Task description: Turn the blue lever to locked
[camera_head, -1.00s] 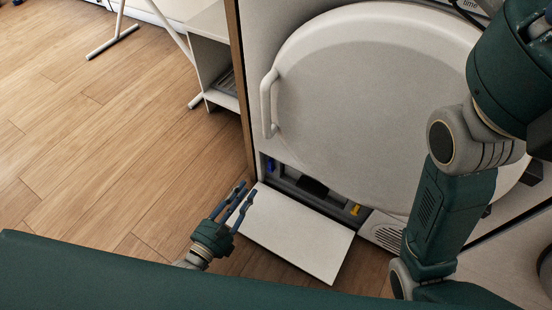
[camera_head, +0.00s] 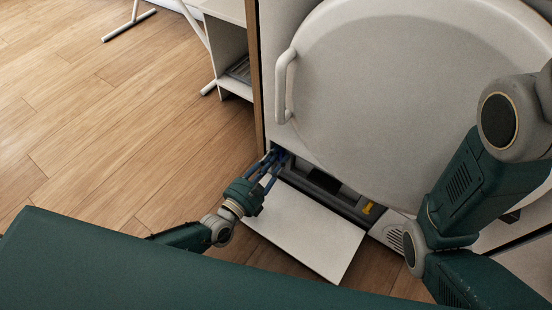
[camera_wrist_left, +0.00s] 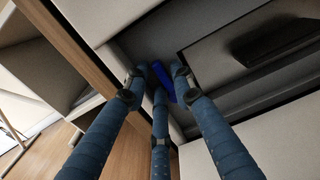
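The blue lever (camera_wrist_left: 163,80) is inside the recess at the bottom of the white machine, at the recess's left end. In the left wrist view it lies between the fingers of my left gripper (camera_wrist_left: 152,84). In the head view my left gripper (camera_head: 273,160) reaches into the recess's left corner and largely hides the lever. Its fingers look spread around the lever, with a gap on at least one side; I cannot tell whether any finger touches it. My right arm crosses the right side of the head view, but its gripper is out of view.
The white flap (camera_head: 310,238) is folded down in front of the recess. A wooden panel edge (camera_head: 256,75) borders the left side.

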